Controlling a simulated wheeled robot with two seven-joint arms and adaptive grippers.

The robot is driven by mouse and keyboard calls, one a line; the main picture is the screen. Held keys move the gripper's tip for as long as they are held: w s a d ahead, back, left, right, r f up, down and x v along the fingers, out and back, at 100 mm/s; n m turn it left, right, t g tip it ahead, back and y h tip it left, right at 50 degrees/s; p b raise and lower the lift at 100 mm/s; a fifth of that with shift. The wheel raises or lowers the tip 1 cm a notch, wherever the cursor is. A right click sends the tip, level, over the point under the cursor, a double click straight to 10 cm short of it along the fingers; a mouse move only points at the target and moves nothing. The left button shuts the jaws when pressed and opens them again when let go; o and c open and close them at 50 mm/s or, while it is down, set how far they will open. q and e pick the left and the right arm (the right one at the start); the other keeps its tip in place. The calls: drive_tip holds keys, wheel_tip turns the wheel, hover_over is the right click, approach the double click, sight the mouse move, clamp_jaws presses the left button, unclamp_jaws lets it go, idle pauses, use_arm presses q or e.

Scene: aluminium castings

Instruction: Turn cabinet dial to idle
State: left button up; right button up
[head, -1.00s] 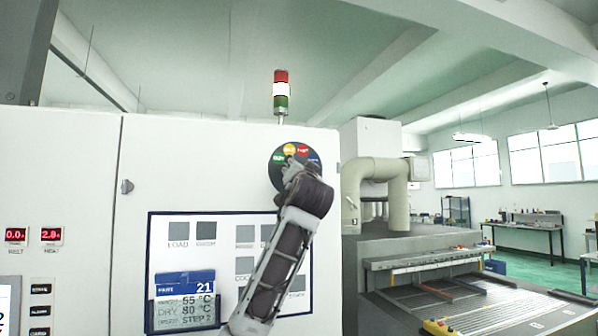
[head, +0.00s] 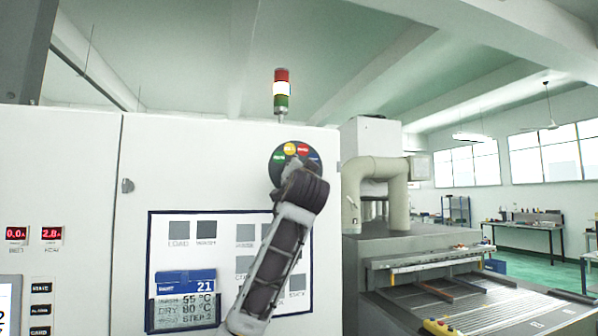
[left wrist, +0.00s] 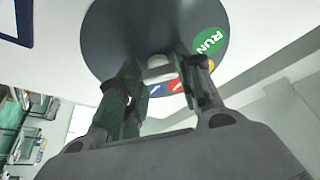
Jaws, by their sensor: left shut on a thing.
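The cabinet dial (head: 277,156) is a dark round disc with green, yellow, red and blue labels, high on the white cabinet front. In the left wrist view the disc (left wrist: 125,35) fills the top, with a green RUN label at its right and yellow, red and blue labels lower down. My left gripper (head: 290,172) reaches up to the dial in the head view and covers its lower middle. In the wrist view its fingers (left wrist: 158,78) are shut on the pale dial knob (left wrist: 160,66) at the disc's centre. The knob's pointing direction is largely hidden. My right gripper is not in view.
The cabinet front (head: 75,160) carries a blue-framed panel of grey squares (head: 180,230), a blue and grey display card (head: 185,300) and red digital readouts (head: 50,234). A stack light (head: 281,90) stands on top. A conveyor machine (head: 420,290) stands to the right.

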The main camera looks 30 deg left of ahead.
use_arm(q)
drive_tip(key=shift+s+r+m+h, duration=0.1)
drive_tip(key=shift+m+h, duration=0.75)
drive_tip(key=shift+m, duration=1.1)
drive_tip(key=shift+r+m+h, duration=0.1)
drive_tip(key=shift+m+h, duration=0.75)
drive_tip(key=shift+m, duration=1.1)
drive_tip(key=shift+f, duration=0.1)
drive_tip(key=o, duration=1)
drive_tip(key=shift+s, duration=0.15)
drive_tip(key=shift+v, duration=5.85)
